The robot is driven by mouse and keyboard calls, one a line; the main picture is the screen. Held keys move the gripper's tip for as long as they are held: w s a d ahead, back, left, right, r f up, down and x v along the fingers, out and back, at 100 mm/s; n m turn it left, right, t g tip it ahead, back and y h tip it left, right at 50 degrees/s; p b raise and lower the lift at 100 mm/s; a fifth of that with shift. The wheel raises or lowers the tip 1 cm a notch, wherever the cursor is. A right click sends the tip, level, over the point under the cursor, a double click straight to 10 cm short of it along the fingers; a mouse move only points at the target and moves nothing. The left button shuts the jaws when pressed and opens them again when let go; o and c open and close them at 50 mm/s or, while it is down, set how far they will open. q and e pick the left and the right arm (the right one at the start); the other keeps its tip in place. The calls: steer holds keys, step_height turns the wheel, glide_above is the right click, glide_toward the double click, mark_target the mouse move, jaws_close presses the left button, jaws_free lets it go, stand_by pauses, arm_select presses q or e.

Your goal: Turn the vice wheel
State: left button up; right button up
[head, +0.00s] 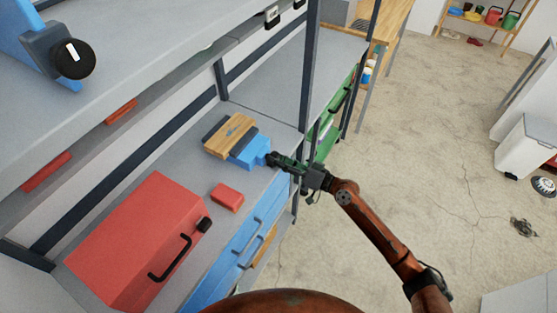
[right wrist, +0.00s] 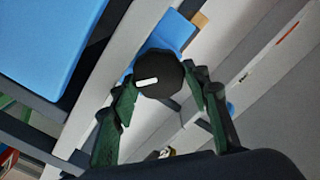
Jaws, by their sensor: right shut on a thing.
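The vice (head: 250,152) has a blue body and dark jaws with a wooden block (head: 229,133) between them. It sits on the grey bench near its front edge. Its black wheel faces my right gripper and is mostly hidden by the fingers in the head view. In the right wrist view the black wheel (right wrist: 160,80) shows a white mark and stands in front of the blue vice body (right wrist: 172,36). My right gripper (head: 273,159) is shut on the wheel, with green fingers (right wrist: 160,95) on its two sides. My left gripper is not in view.
A red toolbox (head: 135,240) and a small red box (head: 227,197) lie on the bench (head: 205,182) left of the vice. Blue drawers (head: 245,238) are below. A shelf overhead holds a blue device with a black knob (head: 74,59). A dark post (head: 309,70) stands behind my gripper.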

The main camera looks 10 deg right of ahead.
steer(key=o, duration=1.1)
steer(key=shift+o, duration=0.2)
